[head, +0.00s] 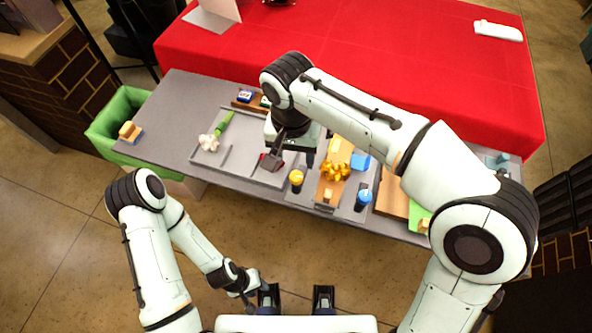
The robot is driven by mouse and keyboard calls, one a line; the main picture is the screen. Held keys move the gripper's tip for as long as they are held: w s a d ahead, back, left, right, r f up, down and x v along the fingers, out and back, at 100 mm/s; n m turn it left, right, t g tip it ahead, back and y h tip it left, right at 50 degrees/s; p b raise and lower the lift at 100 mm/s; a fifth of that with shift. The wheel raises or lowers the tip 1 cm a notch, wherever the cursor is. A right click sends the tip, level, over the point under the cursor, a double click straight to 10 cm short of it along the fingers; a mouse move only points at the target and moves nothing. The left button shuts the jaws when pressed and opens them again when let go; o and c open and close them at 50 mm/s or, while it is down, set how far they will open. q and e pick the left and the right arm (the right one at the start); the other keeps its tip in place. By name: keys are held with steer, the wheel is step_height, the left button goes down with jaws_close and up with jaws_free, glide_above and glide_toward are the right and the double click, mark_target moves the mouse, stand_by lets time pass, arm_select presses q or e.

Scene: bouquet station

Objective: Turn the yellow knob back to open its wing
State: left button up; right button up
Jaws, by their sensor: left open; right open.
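The yellow knob (296,175) has a yellow top on a dark body and stands near the front edge of the grey table, left of the wooden board. My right gripper (291,157) is open just behind the knob, its fingers pointing down. I see no contact with the knob. A grey panel (243,165) lies left of the knob; whether it is the knob's wing, I cannot tell. My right arm hides part of the table behind the knob. My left gripper (256,295) is open and empty, low in front of the table and over the floor.
A blue-topped knob (362,198) stands right of the wooden board (326,190), which carries a gold bow (335,170). A white flower (208,142) with a green stem lies on the left. A green-lined bin (106,130) stands at the table's left end. A red-covered table (400,50) is behind.

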mark_target(296, 175)
step_height(296, 175, down, 8)
steer(key=shift+d+b, duration=0.15)
steer(key=shift+b, duration=0.35)
steer(key=c, duration=1)
